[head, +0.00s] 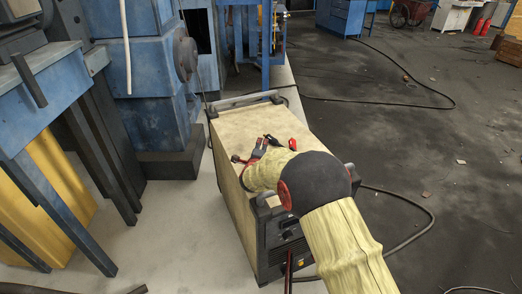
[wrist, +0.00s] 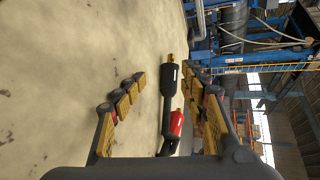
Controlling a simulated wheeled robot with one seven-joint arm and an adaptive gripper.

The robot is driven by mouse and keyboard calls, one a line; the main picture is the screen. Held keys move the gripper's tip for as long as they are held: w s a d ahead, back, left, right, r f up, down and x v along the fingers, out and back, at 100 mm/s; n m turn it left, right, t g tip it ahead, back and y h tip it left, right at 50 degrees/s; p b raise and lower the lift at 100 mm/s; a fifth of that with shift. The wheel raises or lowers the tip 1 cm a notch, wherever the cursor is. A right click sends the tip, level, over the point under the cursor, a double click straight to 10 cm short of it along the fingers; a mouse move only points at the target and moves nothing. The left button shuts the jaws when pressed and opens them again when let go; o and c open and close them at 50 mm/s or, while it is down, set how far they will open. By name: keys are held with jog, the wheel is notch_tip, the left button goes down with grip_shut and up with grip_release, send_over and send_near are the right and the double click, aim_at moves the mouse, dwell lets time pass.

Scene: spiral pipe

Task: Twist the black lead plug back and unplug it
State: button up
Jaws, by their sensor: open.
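In the wrist view, a black plug (wrist: 169,80) with a bare brass-coloured tip lies between the spread fingers of my gripper (wrist: 164,76). A red piece (wrist: 176,122) with a dark end is just below it, towards my palm. In the head view, small black (head: 272,141) and red (head: 292,144) pieces are on the beige top of the machine box (head: 228,126). My gripper (head: 250,150) is open over that top, close to them. I cannot tell whether a finger touches the plug. My sleeved arm hides part of the box's front.
The box's dark front panel (head: 286,243) has a red lead (head: 289,268) hanging at it. A black cable (head: 405,240) lies on the floor at right. Blue machinery (head: 150,75) stands at left. The right floor is mostly clear.

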jog(key=shift+s+f, duration=0.1)
jog(key=v, duration=1.2)
jog(key=shift+d, duration=0.1)
